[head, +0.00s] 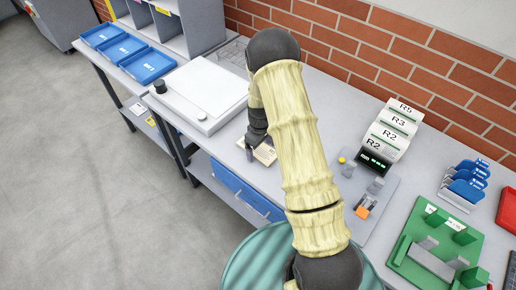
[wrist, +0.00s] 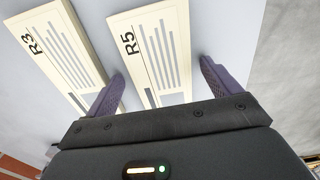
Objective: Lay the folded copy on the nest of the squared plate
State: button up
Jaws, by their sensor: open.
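My gripper (wrist: 158,78) is open, with its two purple fingers on either side of a cream folded copy marked R5 (wrist: 150,38) in the wrist view. Whether the fingers touch it is unclear. A second folded copy marked R3 (wrist: 58,48) lies beside it, left of the left finger. In the head view my gripper (head: 249,151) is low over the grey bench, and a cream copy (head: 265,153) shows next to it, partly behind my arm. I cannot tell for sure which fixture is the squared plate; a white flat plate (head: 190,78) lies left of my gripper.
A green fixture (head: 408,230) with upright blocks and blue holders (head: 465,185) are further right. Blue trays (head: 122,49) and grey shelves stand at back left.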

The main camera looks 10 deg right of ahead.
aim_at(260, 149)
jog(key=c, duration=1.2)
jog(key=shift+r, duration=0.1)
notch_tip(260, 149, up, 10)
jog(key=b, duration=0.2)
jog(key=shift+b, duration=0.35)
